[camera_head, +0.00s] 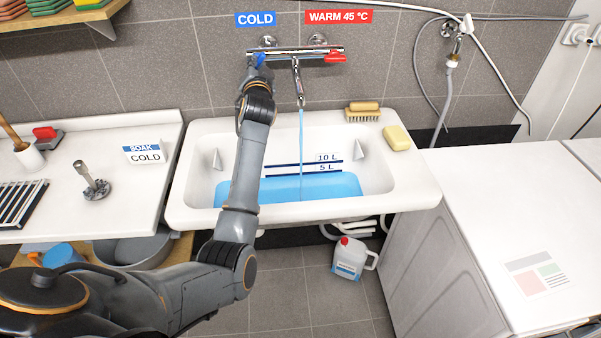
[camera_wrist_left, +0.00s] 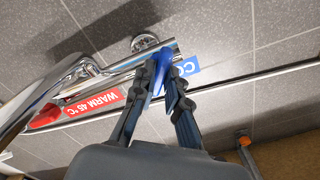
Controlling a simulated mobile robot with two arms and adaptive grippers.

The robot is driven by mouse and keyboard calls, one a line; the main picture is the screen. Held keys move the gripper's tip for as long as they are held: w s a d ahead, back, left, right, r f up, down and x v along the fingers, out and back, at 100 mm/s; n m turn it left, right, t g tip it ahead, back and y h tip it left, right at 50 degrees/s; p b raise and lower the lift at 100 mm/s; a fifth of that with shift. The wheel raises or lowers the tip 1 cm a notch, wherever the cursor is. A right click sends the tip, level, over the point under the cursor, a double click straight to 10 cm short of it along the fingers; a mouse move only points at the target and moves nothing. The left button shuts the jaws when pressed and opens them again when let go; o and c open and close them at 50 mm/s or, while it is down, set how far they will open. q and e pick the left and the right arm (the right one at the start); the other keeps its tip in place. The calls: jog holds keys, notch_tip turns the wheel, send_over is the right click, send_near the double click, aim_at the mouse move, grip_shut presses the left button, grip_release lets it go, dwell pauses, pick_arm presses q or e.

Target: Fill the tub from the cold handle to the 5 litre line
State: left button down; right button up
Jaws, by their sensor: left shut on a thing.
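The white tub (camera_head: 415,195) holds blue water (camera_head: 330,187). The water's far edge lies at or just under the lower line, marked 5 L (camera_head: 327,168); the 10 L line (camera_head: 328,157) is above it. A thin stream (camera_head: 301,140) runs from the chrome spout (camera_head: 299,90) into the water. My left gripper (camera_head: 258,71) reaches up to the tap's left end and is shut on the blue cold handle (camera_head: 261,59). In the left wrist view, the two fingers (camera_wrist_left: 163,80) flank the blue handle (camera_wrist_left: 155,68). My right gripper is not in view.
The red warm handle (camera_head: 336,57) is at the tap's right end. A brush (camera_head: 362,113) and yellow soap (camera_head: 397,138) lie on the tub's rim. A white counter (camera_head: 75,165) is left, and a white appliance top (camera_head: 520,220) right. A canister (camera_head: 350,260) stands below.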

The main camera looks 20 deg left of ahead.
pick_arm(q)
jog(key=shift+f, duration=0.1)
jog(key=m+p, duration=0.2)
jog(key=m, duration=0.2)
jog(key=shift+p, duration=0.35)
jog(key=m+p, duration=0.2)
jog(key=m, duration=0.2)
jog(key=shift+p, duration=0.3)
